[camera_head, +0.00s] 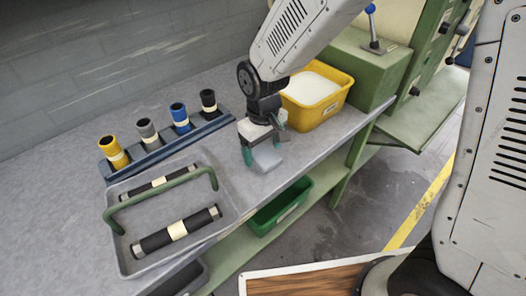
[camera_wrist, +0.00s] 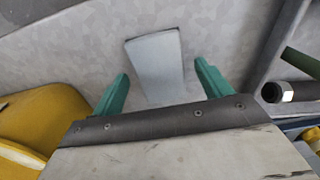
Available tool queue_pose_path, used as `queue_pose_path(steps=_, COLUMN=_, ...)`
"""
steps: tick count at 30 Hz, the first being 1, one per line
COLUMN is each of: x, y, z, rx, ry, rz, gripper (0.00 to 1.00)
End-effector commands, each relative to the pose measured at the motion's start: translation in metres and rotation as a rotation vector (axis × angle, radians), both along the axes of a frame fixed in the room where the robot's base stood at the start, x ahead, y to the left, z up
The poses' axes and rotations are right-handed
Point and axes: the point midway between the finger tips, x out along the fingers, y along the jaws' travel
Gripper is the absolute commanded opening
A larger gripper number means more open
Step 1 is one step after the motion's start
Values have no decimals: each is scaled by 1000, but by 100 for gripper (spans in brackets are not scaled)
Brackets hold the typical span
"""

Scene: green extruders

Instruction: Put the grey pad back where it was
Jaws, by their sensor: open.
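The grey pad (camera_head: 267,158) lies on the grey worktop (camera_head: 70,180), right by my gripper. In the wrist view the pad (camera_wrist: 157,62) lies flat between and beyond the two green fingers, with a gap on either side of it. My gripper (camera_head: 265,152) points down at the worktop and is open; its fingers also show in the wrist view (camera_wrist: 160,88). The near end of the pad is close to the gripper's palm edge in the wrist view. I cannot tell how high the fingertips are above the worktop.
A yellow bin (camera_head: 322,118) with white contents stands right behind my gripper. A grey tray (camera_head: 122,262) with black rollers and a green handle lies left. A blue rack (camera_head: 165,150) holds several coloured tubes. A green bin (camera_head: 280,208) sits on the lower shelf.

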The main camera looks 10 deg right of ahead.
Motion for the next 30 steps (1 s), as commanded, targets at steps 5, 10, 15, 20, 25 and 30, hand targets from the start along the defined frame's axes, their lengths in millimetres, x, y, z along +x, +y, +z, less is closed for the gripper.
queue_pose_path(steps=5, x=1, y=0, z=41, rx=3, ry=-6, rz=0, gripper=77)
queue_pose_path(steps=10, x=1, y=0, z=75, rx=3, ry=-4, rz=0, gripper=77)
queue_pose_path(steps=15, x=0, y=0, z=97, rx=1, ry=-2, rz=0, gripper=77)
queue_pose_path(steps=20, x=0, y=0, z=104, rx=0, ry=0, rz=0, gripper=77)
queue_pose_path(steps=25, x=-1, y=-2, z=107, rx=1, ry=-1, rz=-5, gripper=77)
queue_pose_path(steps=30, x=-14, y=-38, z=133, rx=9, ry=-19, rz=-77, gripper=77)
